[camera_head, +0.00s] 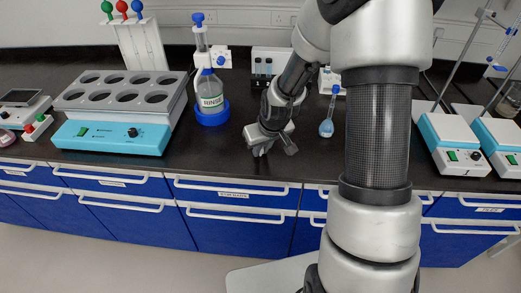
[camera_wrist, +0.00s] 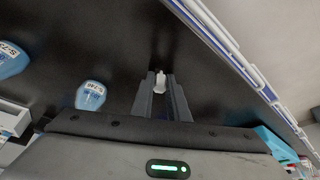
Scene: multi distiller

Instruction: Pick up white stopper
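A small white stopper (camera_wrist: 160,81) shows in the wrist view on the dark bench top, in line with the space between my fingertips. My gripper (camera_wrist: 161,88) is open, with a finger on each side of the stopper; I cannot tell whether either finger touches it. In the head view my gripper (camera_head: 276,147) points down low over the front part of the bench, with its fingers apart. The stopper is not clearly visible in the head view, where my gripper covers that spot.
A rinse bottle (camera_head: 210,92) in a blue base stands left of my gripper, beside a heating block (camera_head: 118,138). A flask with blue liquid (camera_head: 326,128) stands to the right. Stirrer plates (camera_head: 455,145) are farther right. The bench's front edge is close to my gripper.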

